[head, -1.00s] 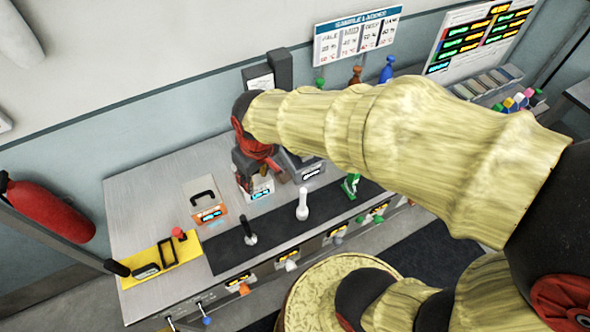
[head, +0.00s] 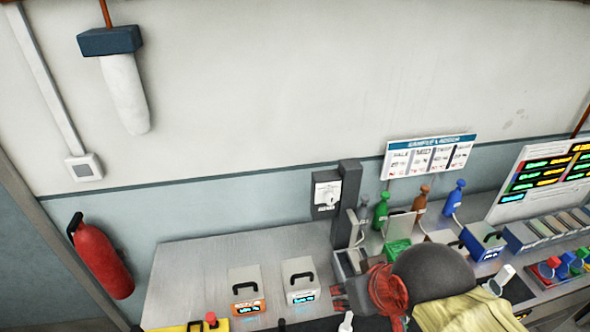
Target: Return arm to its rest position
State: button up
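My arm, in a pale yellow sleeve (head: 462,314) with a black joint (head: 435,268) and a red wrist part (head: 386,291), reaches in from the bottom right of the head view. My gripper (head: 338,297) points left, low in the picture, over or just in front of the grey bench (head: 205,262). Its dark red fingers show small beside a white-fronted box (head: 299,277) with a black handle. I see nothing clearly held, and the gap between the fingertips is too small to judge.
A box with an orange label (head: 246,288) stands left of the white-fronted box. A dark post (head: 349,203) rises behind my gripper. Green (head: 381,211), brown (head: 420,203) and blue (head: 454,197) bottles stand at the back. A red extinguisher (head: 103,260) hangs left. The bench's back left is clear.

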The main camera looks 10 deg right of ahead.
notch_tip(320, 180, down, 17)
jog(key=b, duration=1.5)
jog(key=shift+r+b, duration=0.2)
jog(key=shift+b, duration=0.2)
